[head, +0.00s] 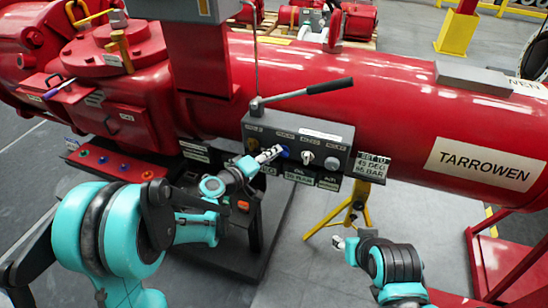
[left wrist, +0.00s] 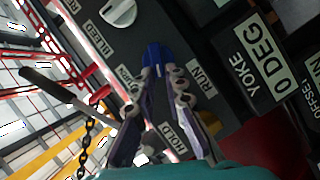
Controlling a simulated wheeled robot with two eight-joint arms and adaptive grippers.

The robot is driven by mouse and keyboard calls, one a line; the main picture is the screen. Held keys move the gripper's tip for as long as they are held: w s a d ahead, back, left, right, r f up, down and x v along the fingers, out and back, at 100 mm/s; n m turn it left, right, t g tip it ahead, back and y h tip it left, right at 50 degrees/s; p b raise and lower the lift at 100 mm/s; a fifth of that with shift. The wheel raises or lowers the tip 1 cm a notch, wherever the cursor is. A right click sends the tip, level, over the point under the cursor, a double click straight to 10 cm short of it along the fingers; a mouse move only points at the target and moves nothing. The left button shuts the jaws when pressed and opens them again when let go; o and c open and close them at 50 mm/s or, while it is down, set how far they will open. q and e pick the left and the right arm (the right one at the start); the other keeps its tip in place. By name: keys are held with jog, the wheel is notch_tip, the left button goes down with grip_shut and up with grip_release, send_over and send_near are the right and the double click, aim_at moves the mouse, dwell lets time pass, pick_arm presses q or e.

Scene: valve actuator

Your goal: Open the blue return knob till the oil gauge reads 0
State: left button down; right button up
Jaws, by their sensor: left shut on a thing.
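The blue return knob (head: 285,151) is on the front of a grey control box (head: 345,140) on the red actuator. My left gripper (head: 268,156) reaches it from the left. In the left wrist view the blue knob (left wrist: 154,54) sits between the tips of my left gripper (left wrist: 161,72), which is shut on it; the fingers hide part of it. Labels RUN and HOLD show around it. My right gripper (head: 340,243) hangs lower, away from the box; its finger opening is too small to tell. I cannot make out an oil gauge reading in either view.
White knobs (head: 308,157) sit right of the blue one; one white knob (left wrist: 118,12) shows in the wrist view. A black-handled lever (head: 305,92) sticks out above the box. A sign (head: 371,166) reads SET TO 45 DEG. A yellow stand (head: 354,205) is below; a plate reads YOKE 0 DEG (left wrist: 262,62).

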pick_arm(q)
jog(key=shift+a+f+n+t+h+b, duration=0.1)
jog(key=shift+f+n+t+h+b, duration=0.2)
jog(key=shift+n, duration=0.6)
jog(key=shift+a+f+n+t+h+b, duration=0.1)
jog(key=shift+f+n+t+h+b, duration=0.15)
jog(key=shift+n, duration=0.65)
jog(key=shift+d, duration=0.1)
jog(key=c, duration=1.6)
grip_release()
jog(key=shift+o, duration=0.2)
jog(key=v, duration=1.2)
jog(key=shift+g, duration=0.25)
